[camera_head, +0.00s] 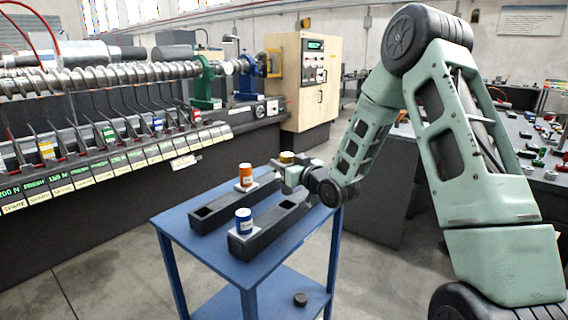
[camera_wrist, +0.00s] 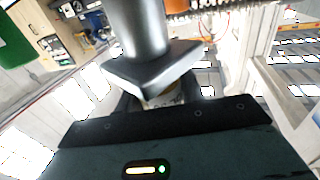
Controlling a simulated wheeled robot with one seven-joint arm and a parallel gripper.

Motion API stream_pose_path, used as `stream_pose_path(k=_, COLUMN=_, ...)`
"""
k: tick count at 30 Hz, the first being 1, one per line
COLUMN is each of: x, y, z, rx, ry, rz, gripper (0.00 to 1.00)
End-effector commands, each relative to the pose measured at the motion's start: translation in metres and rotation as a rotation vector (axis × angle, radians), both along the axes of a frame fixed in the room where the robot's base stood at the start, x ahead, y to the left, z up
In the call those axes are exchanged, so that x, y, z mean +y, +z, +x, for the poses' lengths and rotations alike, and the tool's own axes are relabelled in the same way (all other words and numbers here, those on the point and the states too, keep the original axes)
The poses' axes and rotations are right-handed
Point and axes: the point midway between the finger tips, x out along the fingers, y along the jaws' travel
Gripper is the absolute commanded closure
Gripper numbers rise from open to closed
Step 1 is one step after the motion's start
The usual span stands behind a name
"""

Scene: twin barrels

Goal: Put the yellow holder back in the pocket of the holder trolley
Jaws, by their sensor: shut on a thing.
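The yellow holder (camera_head: 287,157) shows in the head view as a small yellow-topped piece at my gripper (camera_head: 295,174), partly hidden by it. My gripper is shut on it, over the far end of the holder trolley (camera_head: 190,239). In the wrist view a grey shank and square plate (camera_wrist: 150,68) stand just beyond the jaws, with a little yellow (camera_wrist: 165,98) between them. The trolley has a blue top with two long black blocks. The left block (camera_head: 222,201) shows an open square pocket (camera_head: 205,211) at its near end. Any gap below the holder cannot be told.
An orange holder (camera_head: 245,174) stands in the left block. A blue holder (camera_head: 244,217) stands at the near end of the right block (camera_head: 272,232). The long machine (camera_head: 120,125) lies behind and left. Open floor lies left of the trolley.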

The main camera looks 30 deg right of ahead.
Motion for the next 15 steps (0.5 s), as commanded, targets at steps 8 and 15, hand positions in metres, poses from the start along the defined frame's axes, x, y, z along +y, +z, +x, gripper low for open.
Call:
stream_pose_path(k=8, x=0.000, y=-0.023, z=0.001, rx=-0.004, ry=0.001, rz=-0.001, gripper=0.94)
stream_pose_path(k=15, x=0.000, y=-0.026, z=0.001, rx=-0.005, ry=0.000, rz=-0.001, gripper=0.94)
